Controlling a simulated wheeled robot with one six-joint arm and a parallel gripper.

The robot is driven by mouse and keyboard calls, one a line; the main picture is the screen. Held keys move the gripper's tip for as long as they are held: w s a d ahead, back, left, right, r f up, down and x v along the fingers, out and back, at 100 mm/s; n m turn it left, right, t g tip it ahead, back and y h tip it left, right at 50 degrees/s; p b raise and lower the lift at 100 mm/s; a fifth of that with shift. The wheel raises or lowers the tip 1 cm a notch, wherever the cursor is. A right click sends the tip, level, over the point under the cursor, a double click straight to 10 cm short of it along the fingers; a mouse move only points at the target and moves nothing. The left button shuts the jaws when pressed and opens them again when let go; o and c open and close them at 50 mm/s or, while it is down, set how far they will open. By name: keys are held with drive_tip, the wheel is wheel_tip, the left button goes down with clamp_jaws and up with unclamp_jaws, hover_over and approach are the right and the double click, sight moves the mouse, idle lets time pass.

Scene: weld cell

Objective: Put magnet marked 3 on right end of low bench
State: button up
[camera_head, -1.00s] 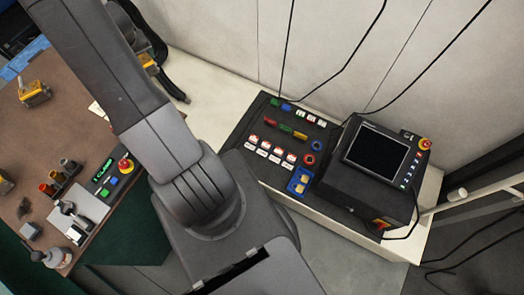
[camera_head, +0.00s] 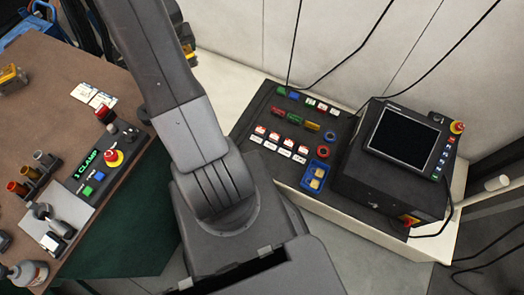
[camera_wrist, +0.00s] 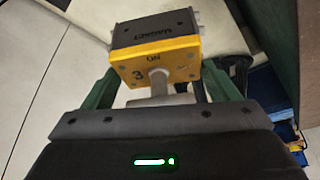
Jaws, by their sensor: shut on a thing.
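The magnet marked 3 (camera_wrist: 158,66), a block with a yellow face reading "ON" and "3" and a dark side lettered "MAGNET", shows in the wrist view. My gripper (camera_wrist: 160,78) is shut on it, with a green finger at each side. In the head view my arm hides most of the gripper; a small yellow patch shows beside the arm at the top, and I cannot tell whether it is the magnet. A pale bench (camera_head: 372,231), seemingly the low bench, runs along the wall at the right. Its right end carries a monitor console (camera_head: 395,160).
A dark panel (camera_head: 262,128) with coloured pieces and a blue tray (camera_head: 316,176) covers the bench left of the console. A brown table (camera_head: 60,80) at the left holds a clamp control box (camera_head: 98,178) and another yellow block (camera_head: 12,78). Cables hang along the wall.

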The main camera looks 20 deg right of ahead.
drive_tip(key=s+d+f+n+g+y+b, duration=0.1)
drive_tip(key=s+d+f+n+b, duration=0.3)
drive_tip(key=s+d+f+b, duration=0.4)
drive_tip(key=s+d+f+n+y+b, duration=0.2)
drive_tip(key=s+d+f+n+b, duration=0.15)
drive_tip(key=d+f+b, duration=0.4)
drive_tip(key=s+d+f+n+g+y+b, duration=0.1)
drive_tip(key=s+d+f+n+g+b, duration=0.25)
drive_tip(key=s+f+n+b, duration=1.15)
drive_tip(key=shift+w+a+f+m+g+b, duration=0.15)
drive_tip(key=shift+f+m+b, duration=0.4)
drive_tip(key=shift+f, duration=1.4)
drive_tip(key=shift+w+f+m+b, duration=0.1)
drive_tip(key=shift+f+m+b, duration=0.4)
drive_tip(key=shift+f, duration=1.5)
drive_tip(key=shift+w+a+f+m+g+b, duration=0.15)
drive_tip(key=shift+f+m+b, duration=0.4)
drive_tip(key=shift+f, duration=1.4)
drive_tip(key=shift+f, duration=0.2)
drive_tip(key=o, duration=1.8)
drive_tip(key=shift+r, duration=0.1)
drive_tip(key=p+v, duration=0.4)
drive_tip(key=v, duration=0.8)
drive_tip(key=shift+d+p, duration=0.2)
drive_tip(key=shift+p, duration=0.15)
